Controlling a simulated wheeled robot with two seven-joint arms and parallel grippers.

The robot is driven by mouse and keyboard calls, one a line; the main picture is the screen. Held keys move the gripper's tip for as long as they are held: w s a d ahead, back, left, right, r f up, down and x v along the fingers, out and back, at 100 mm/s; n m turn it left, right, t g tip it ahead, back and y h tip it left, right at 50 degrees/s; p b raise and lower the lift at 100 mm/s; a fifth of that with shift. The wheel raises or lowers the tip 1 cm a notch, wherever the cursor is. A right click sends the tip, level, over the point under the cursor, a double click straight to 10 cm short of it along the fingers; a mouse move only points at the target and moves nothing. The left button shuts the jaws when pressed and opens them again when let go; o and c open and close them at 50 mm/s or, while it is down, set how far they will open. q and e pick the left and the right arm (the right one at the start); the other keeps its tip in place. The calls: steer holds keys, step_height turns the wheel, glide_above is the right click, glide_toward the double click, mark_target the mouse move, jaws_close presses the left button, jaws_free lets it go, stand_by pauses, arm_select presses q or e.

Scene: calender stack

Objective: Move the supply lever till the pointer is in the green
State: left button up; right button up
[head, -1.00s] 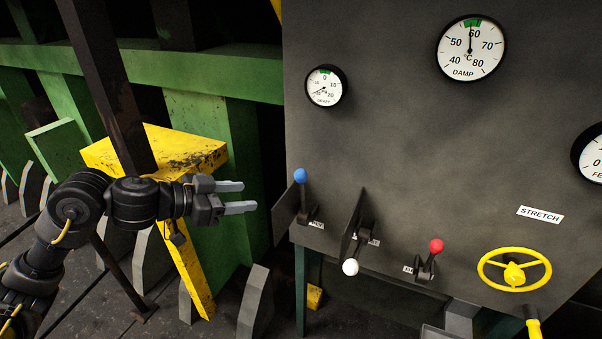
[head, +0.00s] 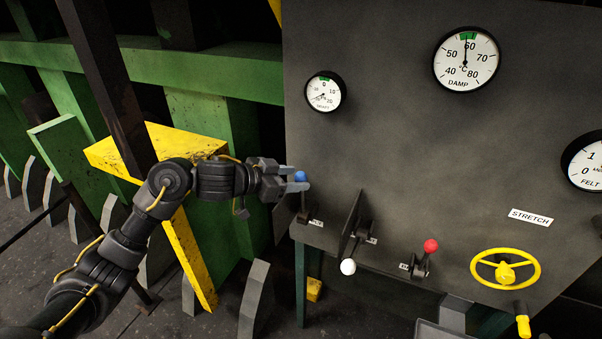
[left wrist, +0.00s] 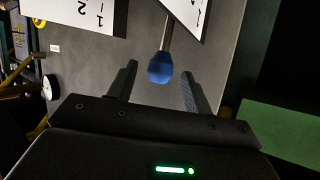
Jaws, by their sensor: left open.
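A lever with a blue knob (head: 300,176) stands at the left edge of the grey panel. My left gripper (head: 304,180) is open around the blue knob. In the left wrist view the knob (left wrist: 162,68) lies between the two spread fingers (left wrist: 158,86), with gaps on both sides. The small lever labels are too small to read. The DRAFT dial (head: 324,92) has its green patch at the top and its pointer at the lower left, outside the green. The DAMP dial (head: 466,60) has its pointer up in its green patch near 60. My right gripper is not in view.
A thin dark plate (head: 351,222) stands out between the blue lever and the white-knobbed lever (head: 348,266). A red-knobbed lever (head: 431,246) and a yellow handwheel (head: 505,267) are farther right. A yellow beam (head: 185,240) stands behind my left arm.

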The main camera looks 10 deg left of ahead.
mark_target(301, 178)
arm_select(q)
steer(key=shift+x, duration=1.6)
jaws_close()
steer(key=shift+f, duration=0.1)
